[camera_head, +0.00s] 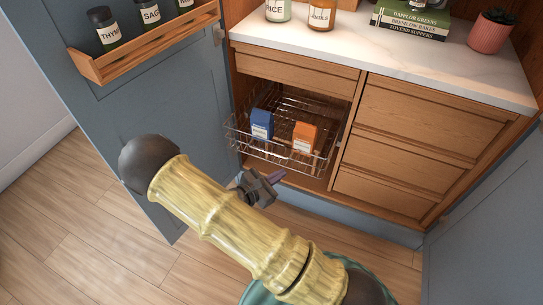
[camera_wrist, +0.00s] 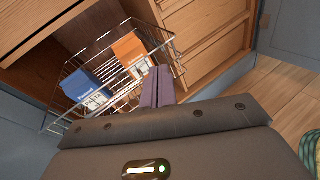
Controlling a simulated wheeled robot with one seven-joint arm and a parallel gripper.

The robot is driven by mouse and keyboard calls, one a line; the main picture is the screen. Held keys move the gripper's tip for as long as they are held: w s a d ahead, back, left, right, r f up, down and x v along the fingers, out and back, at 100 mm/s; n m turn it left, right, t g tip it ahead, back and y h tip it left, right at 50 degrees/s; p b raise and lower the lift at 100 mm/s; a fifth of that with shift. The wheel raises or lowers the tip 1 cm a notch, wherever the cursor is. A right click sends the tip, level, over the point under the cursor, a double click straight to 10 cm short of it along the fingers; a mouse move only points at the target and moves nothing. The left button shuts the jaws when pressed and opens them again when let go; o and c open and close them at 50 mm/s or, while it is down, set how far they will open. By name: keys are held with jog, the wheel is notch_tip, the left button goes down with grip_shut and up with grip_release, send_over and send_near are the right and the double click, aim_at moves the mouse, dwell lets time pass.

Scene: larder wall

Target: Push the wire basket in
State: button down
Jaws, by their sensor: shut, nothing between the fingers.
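The wire basket (camera_head: 235,139) is pulled part way out of the lower left opening of the wooden cabinet. It holds a blue box (camera_head: 262,124) and an orange box (camera_head: 304,136). My gripper (camera_head: 275,177) is shut and empty, just in front of the basket's front side and low down. In the wrist view, my gripper (camera_wrist: 157,88) has its purple fingers together beside the basket's front wires (camera_wrist: 57,127), near the orange box (camera_wrist: 131,54). I cannot tell whether the fingers touch the wire.
An open blue door (camera_head: 190,100) with a spice rack (camera_head: 150,50) stands left of the basket. Closed wooden drawers (camera_head: 430,120) are to its right. A marble counter (camera_head: 400,60) above holds jars, books and a potted plant. Another blue door (camera_head: 490,215) is at the right.

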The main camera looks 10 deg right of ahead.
aim_at(275, 144)
jog(key=w+a+f+n+t+y+b, duration=0.1)
jog(key=w+a+f+n+t+y, duration=0.2)
jog(key=a+f+n+t, duration=0.2)
jog(key=shift+w+a+n+t, duration=0.4)
jog(key=shift+a+n+t, duration=0.45)
jog(key=shift+a, duration=0.2)
jog(key=shift+f, duration=0.1)
jog(key=b+x, duration=0.3)
jog(key=x, duration=1.1)
jog(key=shift+f+b, duration=0.15)
jog(key=shift+b, duration=0.2)
